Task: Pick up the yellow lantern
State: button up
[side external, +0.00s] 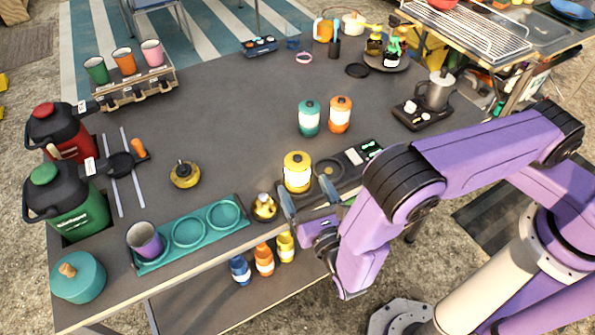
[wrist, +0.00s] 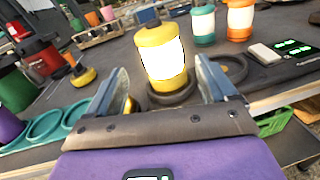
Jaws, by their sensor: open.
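The yellow lantern (side external: 297,172) stands upright near the front edge of the dark table, with a white glowing band around its middle. In the wrist view the yellow lantern (wrist: 162,58) stands beyond my fingertips, between their lines. My gripper (side external: 300,199) is open and empty, just in front of the lantern at about table height. In the wrist view the two fingers of my gripper (wrist: 160,85) are spread to either side of the lantern's base. I cannot tell whether they touch it.
A teal lantern (side external: 308,117) and an orange lantern (side external: 340,114) stand behind. A small brass item (side external: 264,207) stands close left of my gripper. A teal tray (side external: 190,233) lies further left, holding a purple cup (side external: 145,241). The table's middle is mostly clear.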

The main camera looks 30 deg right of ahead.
aim_at(294, 163)
jog(key=shift+w+d, duration=0.25)
jog(key=shift+w, duration=1.05)
jog(key=shift+w+d, duration=0.3)
jog(key=shift+w, duration=0.95)
jog(key=shift+w+d, duration=0.25)
jog(key=shift+w, duration=1.05)
jog(key=c, duration=1.1)
jog(key=shift+c, duration=0.2)
jog(key=shift+r, duration=0.2)
